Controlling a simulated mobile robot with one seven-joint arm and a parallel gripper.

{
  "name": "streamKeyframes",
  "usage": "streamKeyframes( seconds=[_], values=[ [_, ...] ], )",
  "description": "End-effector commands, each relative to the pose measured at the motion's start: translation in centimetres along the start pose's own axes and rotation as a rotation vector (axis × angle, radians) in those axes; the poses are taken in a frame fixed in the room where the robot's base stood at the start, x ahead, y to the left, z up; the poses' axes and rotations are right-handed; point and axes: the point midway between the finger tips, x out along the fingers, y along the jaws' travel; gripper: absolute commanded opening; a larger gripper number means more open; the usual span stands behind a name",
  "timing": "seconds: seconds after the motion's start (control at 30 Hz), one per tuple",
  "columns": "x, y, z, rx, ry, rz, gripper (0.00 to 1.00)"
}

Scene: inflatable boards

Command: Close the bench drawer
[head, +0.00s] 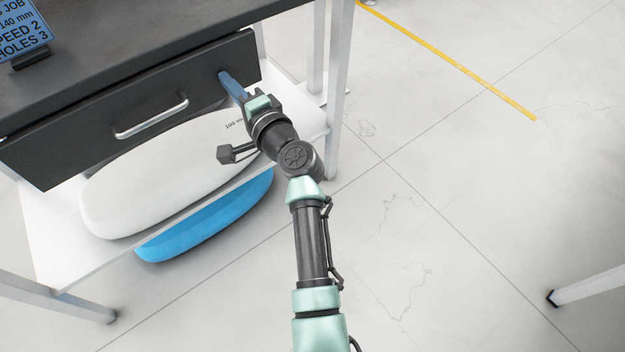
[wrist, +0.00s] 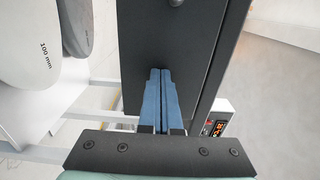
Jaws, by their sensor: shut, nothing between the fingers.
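The bench drawer (head: 90,135) has a dark grey front with a silver bar handle (head: 150,117). It sits under the dark bench top (head: 130,40), and its front stands out a little from the bench's edge. My gripper (head: 223,76) is at the right part of the drawer front, right of the handle. Its blue fingers (wrist: 160,95) are together and empty, with their tips at or very near the dark drawer front (wrist: 148,40) in the wrist view. I cannot tell if they touch it.
A white inflatable board (head: 160,180) lies on the white lower shelf (head: 50,235) below the drawer. A blue board (head: 210,222) is under it. A bench leg (head: 338,90) stands just right of my gripper. A small sign (head: 22,35) stands on the bench top. The floor at right is clear.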

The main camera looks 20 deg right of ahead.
Motion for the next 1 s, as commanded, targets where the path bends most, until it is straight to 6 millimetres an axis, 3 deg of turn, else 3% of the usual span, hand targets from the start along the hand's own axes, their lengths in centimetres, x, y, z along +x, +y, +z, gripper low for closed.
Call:
streamKeyframes(
  seconds=[0.23,0.7,0.87,1.0],
  values=[
    [2.0,0.1,0.0,0.000,0.001,0.000,0.00],
    [2.4,-0.3,0.1,-0.001,0.001,-0.004,0.00],
    [1.8,-0.3,0.1,-0.001,0.000,-0.004,0.00],
    [-0.2,-0.4,0.1,0.000,0.001,-0.002,0.00]
  ],
)
